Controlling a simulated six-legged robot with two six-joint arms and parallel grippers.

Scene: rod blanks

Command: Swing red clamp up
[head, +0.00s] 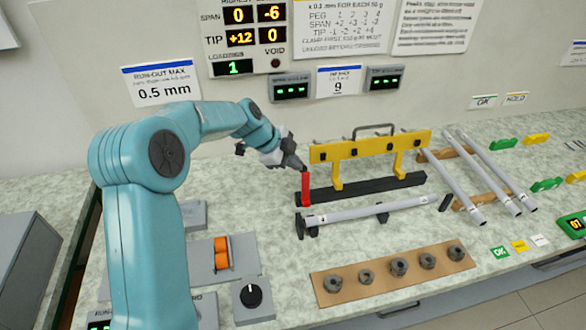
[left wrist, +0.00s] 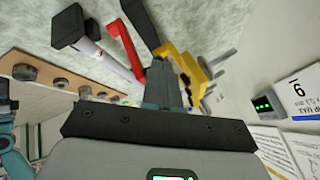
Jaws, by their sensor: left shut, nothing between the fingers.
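The red clamp (head: 305,189) stands upright at the left end of the black base bar (head: 350,192) in the head view. It also shows as a red bar in the left wrist view (left wrist: 121,42). My left gripper (head: 302,167) is shut and empty, with its tips at the top of the red clamp; whether they touch it I cannot tell. In the left wrist view the shut fingers (left wrist: 187,85) point toward the clamp and the yellow bridge (head: 370,145).
A grey rod (head: 365,211) lies on black supports in front of the base bar. A brown board (head: 330,291) with several dark weights is nearer. Several rods (head: 490,175) lie on wooden rails at right. An orange part (head: 221,252) and a black knob (head: 251,295) are at left.

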